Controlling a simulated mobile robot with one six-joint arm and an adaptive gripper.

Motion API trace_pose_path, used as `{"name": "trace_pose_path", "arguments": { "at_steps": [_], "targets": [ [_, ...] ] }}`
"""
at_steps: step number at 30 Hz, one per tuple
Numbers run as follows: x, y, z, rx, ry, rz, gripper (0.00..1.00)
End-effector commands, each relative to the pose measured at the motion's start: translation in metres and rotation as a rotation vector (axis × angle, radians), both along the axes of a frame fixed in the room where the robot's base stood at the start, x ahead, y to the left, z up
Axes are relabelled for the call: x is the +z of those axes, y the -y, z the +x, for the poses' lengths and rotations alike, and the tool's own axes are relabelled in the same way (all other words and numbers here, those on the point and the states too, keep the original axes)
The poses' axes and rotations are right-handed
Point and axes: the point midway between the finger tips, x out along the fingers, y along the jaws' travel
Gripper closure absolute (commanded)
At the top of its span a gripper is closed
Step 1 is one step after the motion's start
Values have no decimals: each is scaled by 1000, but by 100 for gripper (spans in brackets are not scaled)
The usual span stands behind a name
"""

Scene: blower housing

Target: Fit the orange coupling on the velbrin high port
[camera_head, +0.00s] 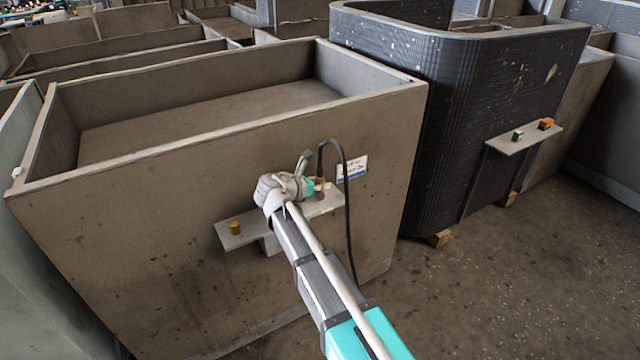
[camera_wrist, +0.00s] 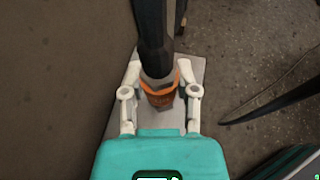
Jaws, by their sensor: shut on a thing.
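In the wrist view an orange coupling (camera_wrist: 161,95) with a grey collar sits between the two pale fingers of my gripper (camera_wrist: 160,84), on the end of a thick black hose (camera_wrist: 150,25). My gripper is shut on the coupling. In the head view my gripper (camera_head: 308,187) is at the right part of a narrow shelf (camera_head: 260,229) on the brown housing wall. The black hose (camera_head: 347,215) arches over there. A yellow-brown fitting (camera_head: 234,227) stands on the shelf's left end. Which port is velbrin high, and whether the coupling touches one, cannot be told.
A white label plate (camera_head: 352,167), too small to read, is on the wall right of my gripper. A dark ribbed housing (camera_head: 450,130) stands to the right, with a shelf (camera_head: 530,140) carrying a green block (camera_head: 517,135) and an orange block (camera_head: 546,123).

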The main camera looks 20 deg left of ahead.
Motion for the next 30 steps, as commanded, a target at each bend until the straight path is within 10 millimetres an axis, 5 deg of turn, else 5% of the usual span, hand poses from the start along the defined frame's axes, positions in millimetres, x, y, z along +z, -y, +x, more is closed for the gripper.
{"name": "trace_pose_path", "arguments": {
  "at_steps": [12,13,19,30],
  "targets": [
    [-7,0,0,0,1,0,100],
    [-7,0,0,0,1,0,59],
    [-6,0,0,0,0,0,22],
    [-6,0,0,0,-1,0,21]
  ]
}}
